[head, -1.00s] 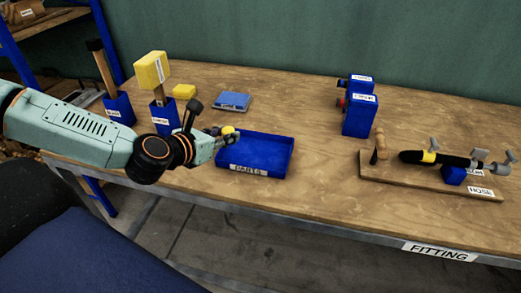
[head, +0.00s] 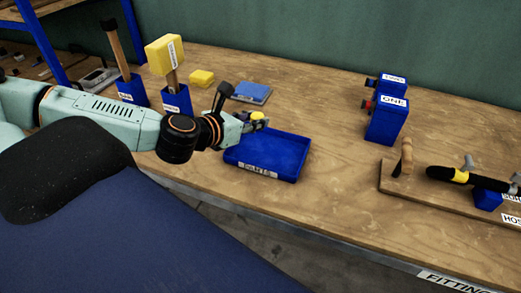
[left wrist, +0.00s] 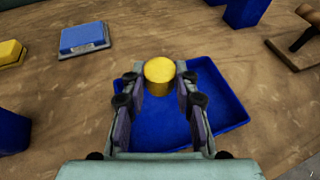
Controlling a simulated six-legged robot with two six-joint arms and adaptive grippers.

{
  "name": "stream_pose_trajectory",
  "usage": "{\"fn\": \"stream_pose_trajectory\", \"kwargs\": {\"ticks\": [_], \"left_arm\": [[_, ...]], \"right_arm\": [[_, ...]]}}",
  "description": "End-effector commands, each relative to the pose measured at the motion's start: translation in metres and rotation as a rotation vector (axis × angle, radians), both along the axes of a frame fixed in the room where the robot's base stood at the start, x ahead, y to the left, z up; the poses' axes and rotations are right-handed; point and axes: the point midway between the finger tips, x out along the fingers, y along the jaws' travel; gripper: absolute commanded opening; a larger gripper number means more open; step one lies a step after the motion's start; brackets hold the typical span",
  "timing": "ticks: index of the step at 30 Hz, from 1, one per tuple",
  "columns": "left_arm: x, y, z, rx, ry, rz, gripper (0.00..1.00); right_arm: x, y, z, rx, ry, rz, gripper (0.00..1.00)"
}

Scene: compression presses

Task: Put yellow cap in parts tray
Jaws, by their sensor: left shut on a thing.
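The yellow cap (left wrist: 159,72) is held between the fingertips of my left gripper (left wrist: 158,90) in the left wrist view. In the head view the cap (head: 258,115) shows at the tip of the left gripper (head: 252,121). The blue parts tray (head: 290,165) lies on the bench with a white label on its front wall. The cap is over the back left part of the tray, and the tray floor (left wrist: 160,130) shows below the fingers in the left wrist view. The height of the cap above the tray is hard to tell. My right gripper is not in view.
Two blue holders with a yellow mallet (head: 164,54) and a wooden handle (head: 113,42) stand left. Blue boxes (head: 386,119) and a hose fixture (head: 455,193) stand right.

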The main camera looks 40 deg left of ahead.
Motion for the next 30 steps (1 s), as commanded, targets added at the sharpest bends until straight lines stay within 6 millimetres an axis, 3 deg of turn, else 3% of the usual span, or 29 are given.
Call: {"fn": "stream_pose_trajectory", "kwargs": {"ticks": [1, 7, 20, 30], "left_arm": [[-0.001, -0.002, -0.014, 0.005, 0.003, -0.006, 0.15], [-0.002, 0.001, -0.038, 0.008, 0.005, 0.001, 0.15], [0.000, 0.001, -0.057, 0.014, 0.006, 0.001, 0.15], [0.001, 0.001, -0.089, 0.012, 0.006, 0.001, 0.15]], "right_arm": [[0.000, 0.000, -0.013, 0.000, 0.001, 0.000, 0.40], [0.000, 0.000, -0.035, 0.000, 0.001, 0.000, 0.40], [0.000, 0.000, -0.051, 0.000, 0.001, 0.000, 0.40], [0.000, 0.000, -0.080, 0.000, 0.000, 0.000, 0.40]]}}
